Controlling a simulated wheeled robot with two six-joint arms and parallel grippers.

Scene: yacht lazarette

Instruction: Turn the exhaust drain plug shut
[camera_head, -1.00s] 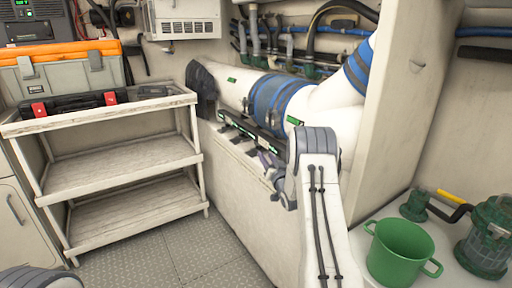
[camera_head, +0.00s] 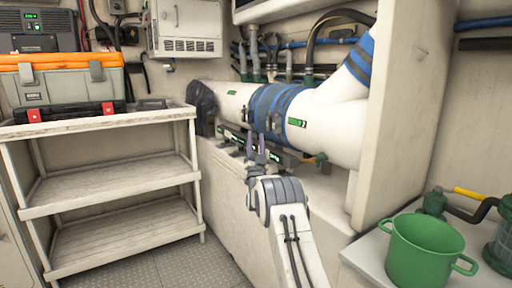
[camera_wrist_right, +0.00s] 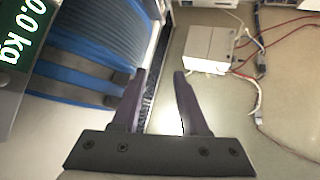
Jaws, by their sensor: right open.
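A large white exhaust pipe (camera_head: 335,128) with blue bands (camera_head: 272,105) runs along the back wall. A small green fitting (camera_head: 321,161), which looks like the drain plug, sits under the pipe's right part. Whether it is turned shut cannot be told. My right gripper (camera_head: 257,146) is in front of the pipe's blue-banded part, left of the fitting and apart from it. Its two fingers are open and empty, as the right wrist view (camera_wrist_right: 160,78) shows. The fitting cannot be made out in the wrist view. My left gripper is out of view.
A dark rail (camera_head: 233,137) runs below the pipe. A green bucket (camera_head: 418,258) stands on the ledge at right, beside a green pump. A shelf unit (camera_head: 110,187) with a toolbox (camera_head: 62,85) is at left. The wrist view shows a white box (camera_wrist_right: 208,48) with red cables.

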